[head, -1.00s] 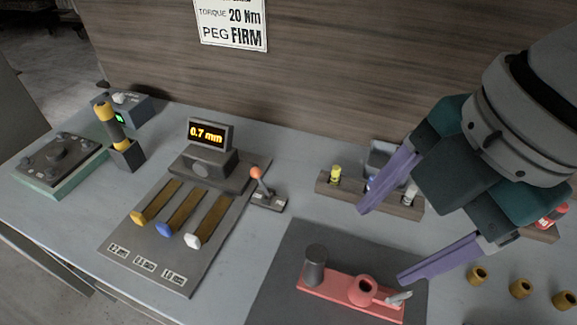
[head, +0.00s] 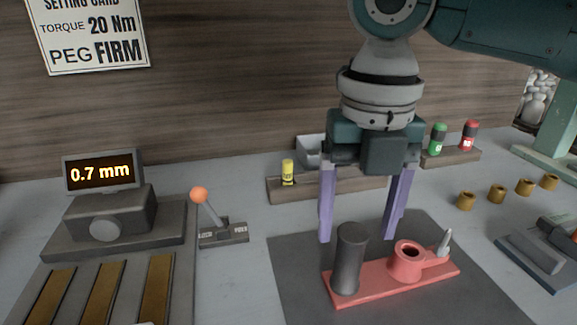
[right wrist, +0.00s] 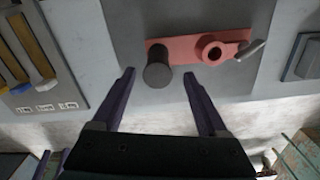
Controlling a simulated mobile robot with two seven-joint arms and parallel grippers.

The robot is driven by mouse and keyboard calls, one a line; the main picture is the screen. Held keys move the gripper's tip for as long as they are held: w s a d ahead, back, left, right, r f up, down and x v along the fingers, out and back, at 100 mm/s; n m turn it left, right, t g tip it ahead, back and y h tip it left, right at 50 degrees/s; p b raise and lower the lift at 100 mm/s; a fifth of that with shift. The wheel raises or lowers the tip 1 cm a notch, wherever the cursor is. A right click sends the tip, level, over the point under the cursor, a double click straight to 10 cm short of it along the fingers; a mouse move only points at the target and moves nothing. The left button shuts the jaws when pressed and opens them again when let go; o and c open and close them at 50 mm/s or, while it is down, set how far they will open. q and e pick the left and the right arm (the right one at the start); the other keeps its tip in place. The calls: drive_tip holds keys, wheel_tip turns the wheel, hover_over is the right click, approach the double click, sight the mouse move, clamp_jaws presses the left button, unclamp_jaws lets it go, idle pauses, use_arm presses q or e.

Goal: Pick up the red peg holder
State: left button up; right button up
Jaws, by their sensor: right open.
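A red fixture (head: 375,283) lies on a dark mat, with a dark grey cylinder (head: 350,258) upright at its left end and a red ring with a short grey lever at its right. A black-and-red cylinder (head: 469,136) stands in the back right rack; I cannot tell which of the two red things is the peg holder. My right gripper (head: 357,235) is open, empty and points down over the mat. In the right wrist view its fingers (right wrist: 160,78) straddle the picture of the dark cylinder (right wrist: 158,70), apparently apart from it.
A green-and-black cylinder (head: 437,140) stands beside the red one. A wooden rack (head: 277,190) with a yellow-topped piece is behind my right gripper. Several brass rings (head: 497,194) lie to the right. An orange-knobbed lever (head: 200,196) and 0.7 mm display (head: 101,171) stand left.

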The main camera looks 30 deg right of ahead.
sight(349, 250)
wheel_tip(349, 250, down, 5)
drive_tip(key=shift+w+f+b, duration=0.15)
drive_tip(key=shift+f+b, duration=0.05)
drive_tip(key=shift+b, duration=0.1)
drive_tip(key=shift+a, duration=0.1)
drive_tip(key=shift+c, duration=0.3)
clamp_jaws()
idle(0.4)
